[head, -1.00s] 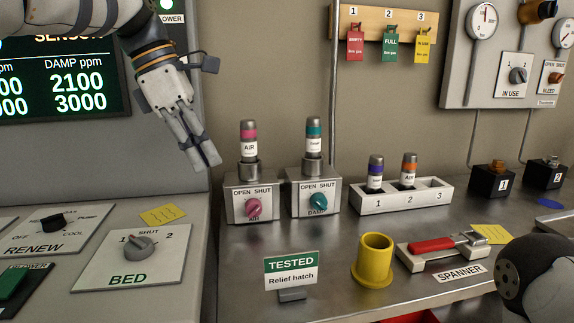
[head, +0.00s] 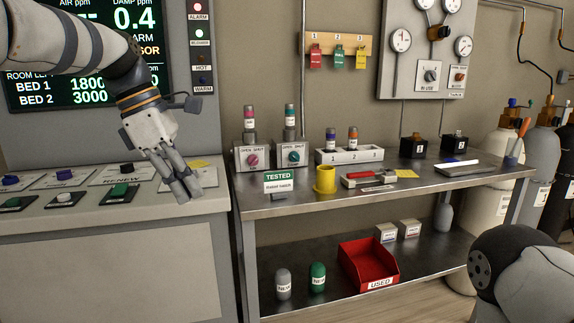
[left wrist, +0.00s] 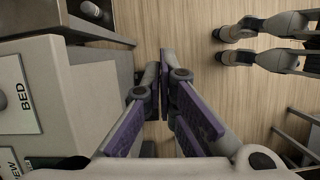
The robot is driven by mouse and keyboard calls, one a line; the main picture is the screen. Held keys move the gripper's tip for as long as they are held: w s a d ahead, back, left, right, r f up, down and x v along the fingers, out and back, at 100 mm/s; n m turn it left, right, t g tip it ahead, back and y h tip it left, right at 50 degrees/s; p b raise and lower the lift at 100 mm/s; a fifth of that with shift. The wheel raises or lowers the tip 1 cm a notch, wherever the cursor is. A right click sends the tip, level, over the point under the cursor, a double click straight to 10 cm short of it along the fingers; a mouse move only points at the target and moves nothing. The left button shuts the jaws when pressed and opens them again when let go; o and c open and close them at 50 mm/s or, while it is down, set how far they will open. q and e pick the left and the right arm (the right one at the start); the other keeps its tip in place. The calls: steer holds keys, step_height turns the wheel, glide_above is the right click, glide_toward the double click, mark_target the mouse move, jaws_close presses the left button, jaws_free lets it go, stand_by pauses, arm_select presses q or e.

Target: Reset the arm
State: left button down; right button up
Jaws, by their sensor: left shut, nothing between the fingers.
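My left gripper (head: 188,192) shows at the left in the head view, pointing down in front of the grey control console (head: 90,235). Its fingers are shut with nothing between them, and they overlap the console's right edge in the picture. In the left wrist view the gripper (left wrist: 165,68) points toward the wooden floor (left wrist: 185,28), with the console's BED panel (left wrist: 18,100) at the left. A rounded grey part of my right arm shows at the lower right of the head view. My right gripper is not in view.
A red USED bin (head: 368,262) sits on the lower shelf. Gas cylinders (head: 540,160) stand at the right.

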arm_select(q)
step_height(320, 180, down, 20)
steer(key=w+m+y, duration=0.1)
steer(key=w+m, duration=0.1)
steer(key=m, duration=0.1)
steer(key=s+a+f+m+g+y, duration=0.25)
steer(key=s+f+m, duration=0.35)
steer(key=s+f, duration=0.9)
steer(key=s+a+f+m, duration=0.1)
steer(key=s+f+m, duration=0.1)
steer(key=s, duration=0.6)
steer(key=s+a+f+m, duration=0.1)
steer(key=s+f+m, duration=0.2)
steer(key=s, duration=0.6)
steer(key=s+a+f+m, duration=0.1)
steer(key=s+f+m, duration=0.1)
steer(key=s+m, duration=0.3)
steer(key=s, duration=0.4)
steer(key=shift+f+m, duration=0.3)
steer(key=shift+f, duration=0.1)
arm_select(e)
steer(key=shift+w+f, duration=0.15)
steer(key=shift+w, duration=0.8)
